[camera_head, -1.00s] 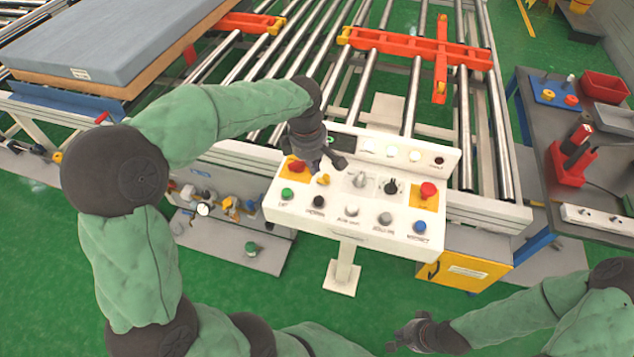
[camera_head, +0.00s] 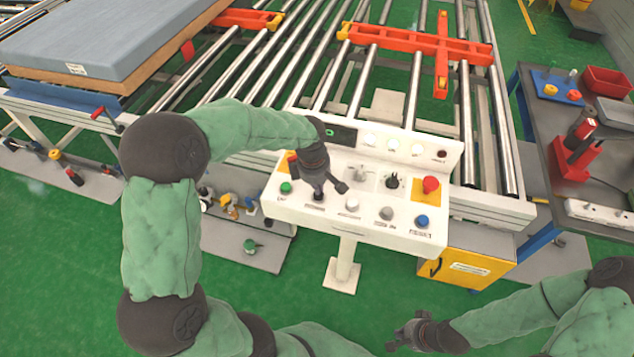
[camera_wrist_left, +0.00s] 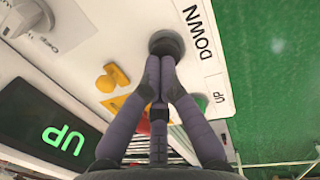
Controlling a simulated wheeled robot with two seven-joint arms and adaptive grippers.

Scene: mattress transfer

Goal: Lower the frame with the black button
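The black button (camera_wrist_left: 165,40) sits beside the word DOWN on the white control panel (camera_head: 370,228). My left gripper (camera_head: 319,194) is over the panel's left part, with its fingertips together at the button's edge in the left wrist view (camera_wrist_left: 160,62). I cannot tell whether they touch or press it. In the head view the gripper largely hides the button. The panel's display (camera_wrist_left: 50,130) reads UP in green. An orange frame (camera_head: 415,45) lies among the rollers behind the panel. My right gripper (camera_head: 398,338) is at the bottom, away from the panel; its fingers are too small to judge.
A green button (camera_head: 286,188), a white button (camera_head: 352,205), a grey button (camera_head: 387,213) and a blue button (camera_head: 421,221) share the panel's front row. A red emergency knob (camera_head: 430,184) is at its right. A grey mattress (camera_head: 110,35) lies at upper left.

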